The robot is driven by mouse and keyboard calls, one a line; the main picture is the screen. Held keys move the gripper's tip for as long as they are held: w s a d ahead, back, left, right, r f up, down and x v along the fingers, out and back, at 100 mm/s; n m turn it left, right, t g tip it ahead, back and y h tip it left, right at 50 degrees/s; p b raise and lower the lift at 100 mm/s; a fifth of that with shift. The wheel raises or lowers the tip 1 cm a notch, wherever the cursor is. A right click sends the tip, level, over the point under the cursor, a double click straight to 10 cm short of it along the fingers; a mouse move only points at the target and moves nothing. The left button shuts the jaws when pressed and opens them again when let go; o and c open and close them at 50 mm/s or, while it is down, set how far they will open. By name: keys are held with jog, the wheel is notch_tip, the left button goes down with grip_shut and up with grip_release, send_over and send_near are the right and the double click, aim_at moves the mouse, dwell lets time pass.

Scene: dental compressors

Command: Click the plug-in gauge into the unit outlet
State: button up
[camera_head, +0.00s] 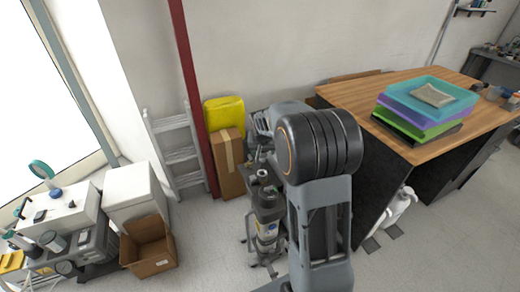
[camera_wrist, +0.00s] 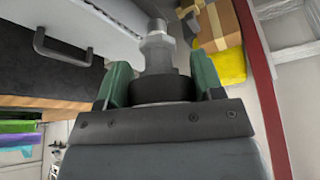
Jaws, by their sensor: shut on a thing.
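In the wrist view my gripper (camera_wrist: 160,82) is shut on the plug-in gauge. The gauge shows a black round body (camera_wrist: 160,90) between the green fingers and a silver metal stem (camera_wrist: 156,48) pointing away from my gripper. The gauge's dial face is not visible. In the head view my own arm hides my gripper and the gauge. A grey compressor unit (camera_head: 266,218) with cylinders and a label stands on the floor just left of my arm, partly covered by it. I cannot make out its outlet in either view.
A wooden-topped desk (camera_head: 345,97) with stacked coloured trays (camera_head: 423,112) stands right of my arm. A cardboard box (camera_head: 228,160), yellow case (camera_head: 224,112), red post (camera_head: 190,85) and ladder (camera_head: 177,152) are behind. An open carton (camera_head: 148,252) is at left; floor between is clear.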

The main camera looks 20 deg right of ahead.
aim_at(262, 159)
jog(key=shift+w+f, duration=0.1)
jog(key=shift+f, duration=0.45)
jog(key=shift+f+b, duration=1.85)
jog(key=shift+f, duration=0.6)
jog(key=shift+a, duration=0.1)
jog(key=shift+f, duration=0.1)
jog(key=shift+f+b, duration=1.3)
jog(key=o, duration=1.1)
jog(key=shift+s+r, duration=0.1)
jog(key=shift+s, duration=0.1)
jog(key=p+v, duration=0.1)
jog(key=v, duration=1.2)
jog(key=shift+s+a+r+p, duration=0.15)
jog(key=shift+r+p, duration=0.15)
jog(key=shift+p, duration=0.1)
